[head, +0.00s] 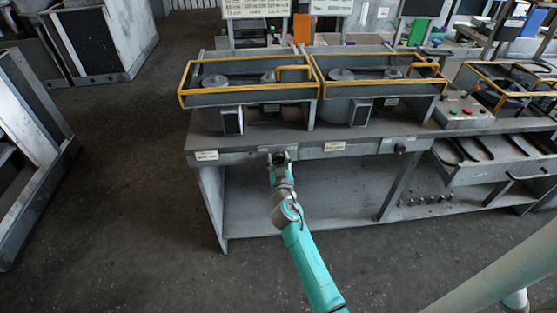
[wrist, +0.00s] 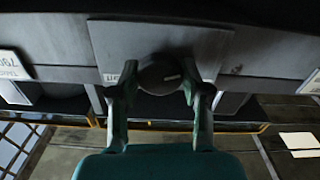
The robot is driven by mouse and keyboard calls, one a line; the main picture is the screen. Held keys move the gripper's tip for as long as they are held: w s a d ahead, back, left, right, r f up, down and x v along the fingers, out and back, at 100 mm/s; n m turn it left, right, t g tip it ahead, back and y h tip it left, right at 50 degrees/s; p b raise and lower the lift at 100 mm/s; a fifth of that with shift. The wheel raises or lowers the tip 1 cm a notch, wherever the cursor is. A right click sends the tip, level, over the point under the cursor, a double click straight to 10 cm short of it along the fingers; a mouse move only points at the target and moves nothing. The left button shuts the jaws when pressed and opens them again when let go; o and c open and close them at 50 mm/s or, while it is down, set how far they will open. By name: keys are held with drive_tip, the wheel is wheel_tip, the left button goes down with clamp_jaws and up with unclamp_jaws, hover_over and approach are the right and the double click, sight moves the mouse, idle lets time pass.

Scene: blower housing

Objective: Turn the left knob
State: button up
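The left knob (wrist: 158,76) is a dark round knob with a small light mark, on a grey plate (wrist: 104,42) in the wrist view. My gripper (wrist: 160,80) has one finger on each side of it. The fingers stand apart and look open around the knob; whether either one touches it is hard to tell. In the head view my gripper (head: 279,156) is at the bench's front panel, between two white labels, and largely hides the left knob. The right knob (head: 399,149) is dark and sits farther right on the same panel.
The bench (head: 218,139) carries two units with yellow-railed tops (head: 250,92). A control box (head: 464,113) with red and green buttons and an open tray (head: 490,170) are at the right. Below is a grey shelf (head: 320,190). Floor to the left is clear.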

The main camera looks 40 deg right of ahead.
drive_tip(key=c, duration=0.5)
drive_tip(key=shift+n, duration=0.3)
drive_tip(key=n, duration=0.4)
drive_tip(key=shift+a+n, duration=0.1)
drive_tip(key=shift+n, duration=0.2)
drive_tip(key=n, duration=0.5)
drive_tip(key=shift+w+f, duration=0.1)
drive_tip(key=n, duration=0.5)
drive_tip(key=shift+a+f+n, duration=0.1)
drive_tip(key=shift+n, duration=0.3)
drive_tip(key=n, duration=0.5)
drive_tip(key=shift+f+n, duration=0.1)
drive_tip(key=shift+n, duration=0.3)
